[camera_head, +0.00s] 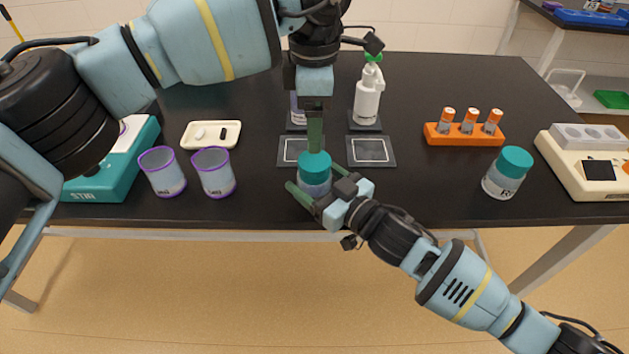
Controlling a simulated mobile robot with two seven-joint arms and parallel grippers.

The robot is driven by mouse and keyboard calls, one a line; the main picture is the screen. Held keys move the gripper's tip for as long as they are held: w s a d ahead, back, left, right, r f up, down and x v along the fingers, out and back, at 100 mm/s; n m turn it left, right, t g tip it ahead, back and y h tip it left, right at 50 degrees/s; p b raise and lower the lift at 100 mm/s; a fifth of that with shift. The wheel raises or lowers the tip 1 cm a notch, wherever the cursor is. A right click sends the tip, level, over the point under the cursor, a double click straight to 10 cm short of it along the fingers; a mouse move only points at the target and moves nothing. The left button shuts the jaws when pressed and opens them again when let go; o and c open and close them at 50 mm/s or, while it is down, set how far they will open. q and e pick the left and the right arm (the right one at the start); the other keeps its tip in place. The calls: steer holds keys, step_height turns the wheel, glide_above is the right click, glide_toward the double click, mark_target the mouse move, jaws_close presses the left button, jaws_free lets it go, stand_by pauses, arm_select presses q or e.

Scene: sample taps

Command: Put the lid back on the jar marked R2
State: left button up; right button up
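A clear jar (315,188) with a teal lid (314,168) on or just above its mouth stands near the table's front edge; whether the lid is seated I cannot tell. Its label is hidden. My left gripper (315,150) points straight down at the lid from above, its fingers seen edge-on, so its opening is hidden. My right gripper (316,176) comes in from the front right, with its green fingers on both sides of the jar, seemingly touching it. Another jar (500,187) with a teal lid (515,161) stands at the right; its label begins with R.
Two purple-rimmed beakers (217,178) and a teal stirrer (125,175) stand left, near a white tray (211,134). A spray bottle (368,98) stands behind. An orange rack (463,134) and white instrument (590,165) are right.

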mark_target(314, 160)
steer(key=c, duration=1.2)
jaws_close()
arm_select(q)
steer(key=n, duration=0.6)
steer(key=shift+n, duration=0.4)
steer(key=n, duration=0.7)
steer(key=shift+n, duration=0.3)
steer(key=n, duration=1.2)
steer(key=shift+n, duration=0.3)
steer(key=shift+f, duration=4)
